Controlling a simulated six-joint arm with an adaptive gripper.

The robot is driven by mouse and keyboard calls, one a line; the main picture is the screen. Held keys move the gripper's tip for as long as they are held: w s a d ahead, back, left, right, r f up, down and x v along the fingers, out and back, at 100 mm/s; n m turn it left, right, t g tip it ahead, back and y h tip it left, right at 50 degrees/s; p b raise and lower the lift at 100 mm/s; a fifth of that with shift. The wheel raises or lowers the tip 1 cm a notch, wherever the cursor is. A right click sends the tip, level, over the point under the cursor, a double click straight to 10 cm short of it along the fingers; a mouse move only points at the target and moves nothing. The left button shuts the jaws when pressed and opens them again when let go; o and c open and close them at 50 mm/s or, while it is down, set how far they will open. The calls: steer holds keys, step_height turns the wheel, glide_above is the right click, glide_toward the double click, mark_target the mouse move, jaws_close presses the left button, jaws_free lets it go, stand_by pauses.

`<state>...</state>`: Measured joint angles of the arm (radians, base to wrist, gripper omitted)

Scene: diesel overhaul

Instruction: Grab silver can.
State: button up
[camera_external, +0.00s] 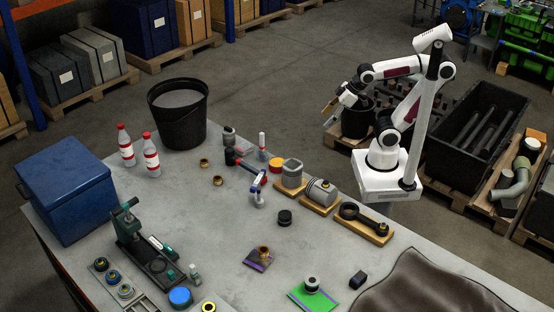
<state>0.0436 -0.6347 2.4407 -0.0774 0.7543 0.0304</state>
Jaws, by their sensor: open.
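A silver, can-like cylinder (321,190) lies on a small wooden board near the table's right edge. Beside it to the left, a grey rounded can-like block (292,171) stands on another wooden board. I cannot tell for sure which of the two is the silver can. My gripper (329,112) is open, at the end of my white arm. It appears up and to the right of both things, apart from them, in front of a dark bucket. Its fingers are small in this view, and nothing shows between them.
A connecting rod (364,218) on a board lies right of the cylinder.

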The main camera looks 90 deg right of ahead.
steer(key=w+d+r+n+t, duration=0.15)
steer(key=w+d, duration=0.35)
steer(key=w, duration=0.7)
steer(key=w+d+t+h, duration=0.1)
steer(key=w+d+t, duration=0.2)
steer(key=w+d, duration=0.55)
steer(key=w+d+r+t, duration=0.1)
steer(key=w+d+t, duration=0.15)
steer(key=w, duration=1.25)
steer(key=w+d+f+n+t+y, duration=0.1)
steer(key=w+d+f+n, duration=0.1)
steer(key=w+f, duration=0.15)
steer(key=n+t+y, duration=0.1)
steer(key=n+y, duration=0.1)
steer(key=y, duration=0.7)
glide_toward(233, 139)
steer(key=w+d, duration=0.1)
steer(key=w+d+r, duration=0.1)
steer(key=w, duration=0.1)
steer(key=shift+w+d+r, duration=0.1)
steer(key=shift+w+r, duration=0.05)
steer(key=shift+w, duration=0.1)
steer(key=shift+s+f+n, duration=0.25)
steer(key=shift+s+f, duration=0.15)
steer(key=shift+f, duration=0.1)
steer(key=shift+x, duration=1.35)
